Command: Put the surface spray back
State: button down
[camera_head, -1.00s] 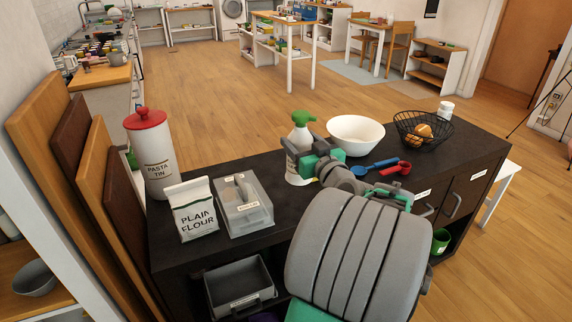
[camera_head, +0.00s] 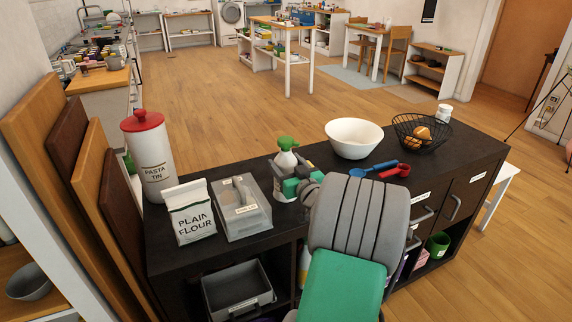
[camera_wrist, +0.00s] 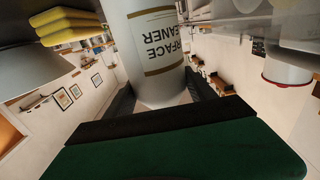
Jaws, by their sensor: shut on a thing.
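The surface spray (camera_head: 286,161) is a white bottle with a green trigger head. It is upright above the dark cabinet top (camera_head: 330,155), right of the clear lidded box. My gripper (camera_head: 290,186) is shut on its body from the front. The gripper hides part of the bottle, and I cannot tell whether its base touches the top. In the wrist view the white bottle (camera_wrist: 150,45), with its upside-down "surface cleaner" label, stands between my gripper's dark fingers (camera_wrist: 160,100).
Left on the top are the pasta tin (camera_head: 155,165), flour bag (camera_head: 190,212) and clear box (camera_head: 240,212). Right are the white bowl (camera_head: 354,138), measuring spoons (camera_head: 385,169) and wire basket (camera_head: 420,135). Below are a grey bin (camera_head: 238,290) and a green mug (camera_head: 438,243).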

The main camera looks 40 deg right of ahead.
jog(key=shift+c, duration=1.5)
grip_release()
jog(key=shift+r, duration=0.15)
jog(key=v, duration=1.2)
jog(key=shift+b, duration=0.35)
jog(key=shift+a, duration=0.1)
